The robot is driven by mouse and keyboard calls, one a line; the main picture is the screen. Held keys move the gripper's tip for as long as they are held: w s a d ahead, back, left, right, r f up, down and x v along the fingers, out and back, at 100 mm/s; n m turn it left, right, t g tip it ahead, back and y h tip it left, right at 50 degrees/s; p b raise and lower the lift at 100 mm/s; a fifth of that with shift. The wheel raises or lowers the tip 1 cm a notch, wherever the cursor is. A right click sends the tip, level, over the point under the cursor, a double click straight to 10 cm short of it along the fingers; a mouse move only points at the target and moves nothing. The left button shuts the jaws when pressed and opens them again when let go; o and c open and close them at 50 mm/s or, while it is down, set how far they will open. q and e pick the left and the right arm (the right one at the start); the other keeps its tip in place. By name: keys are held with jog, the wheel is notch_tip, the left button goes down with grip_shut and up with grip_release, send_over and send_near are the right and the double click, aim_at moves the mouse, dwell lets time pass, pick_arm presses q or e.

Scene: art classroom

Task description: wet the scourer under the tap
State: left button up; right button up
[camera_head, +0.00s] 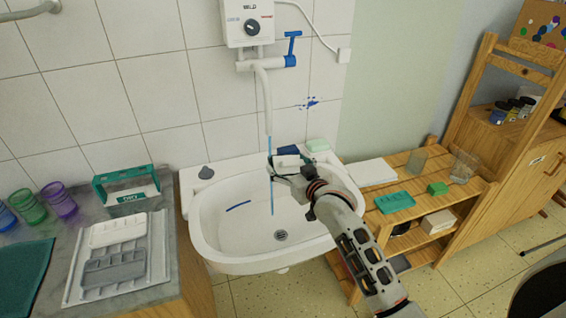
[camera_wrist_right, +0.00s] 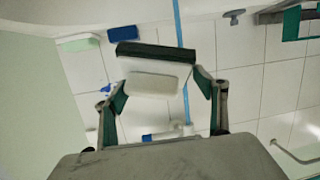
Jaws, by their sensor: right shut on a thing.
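My right gripper (camera_head: 279,169) reaches over the sink from the right, at the blue stream of water (camera_head: 271,195). It is shut on a block with a white face and a dark green layer, the scourer (camera_wrist_right: 150,82). In the right wrist view the stream (camera_wrist_right: 184,100) runs by one end of the scourer; I cannot tell whether it touches. The tap (camera_head: 264,90) hangs from a white water heater (camera_head: 248,22), with a blue lever (camera_head: 292,48). The white sink (camera_head: 218,232) has a drain (camera_head: 281,235) below the stream. My left gripper is out of view.
A dark blue block (camera_wrist_right: 122,33) and a pale green one (camera_head: 318,145) lie on the sink's back rim. Left on the counter stand cups (camera_head: 60,201), a green-and-white caddy (camera_head: 127,187) and trays (camera_head: 116,255). A wooden shelf (camera_head: 420,215) stands right.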

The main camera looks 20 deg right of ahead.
aim_at(294, 167)
jog(key=s+d, duration=0.2)
jog(key=s, duration=0.3)
jog(key=shift+s+d, duration=0.35)
dwell(1.3)
jog(key=s+d+r, duration=0.2)
jog(key=s+r, duration=0.2)
jog(key=shift+s, duration=0.25)
dwell(0.4)
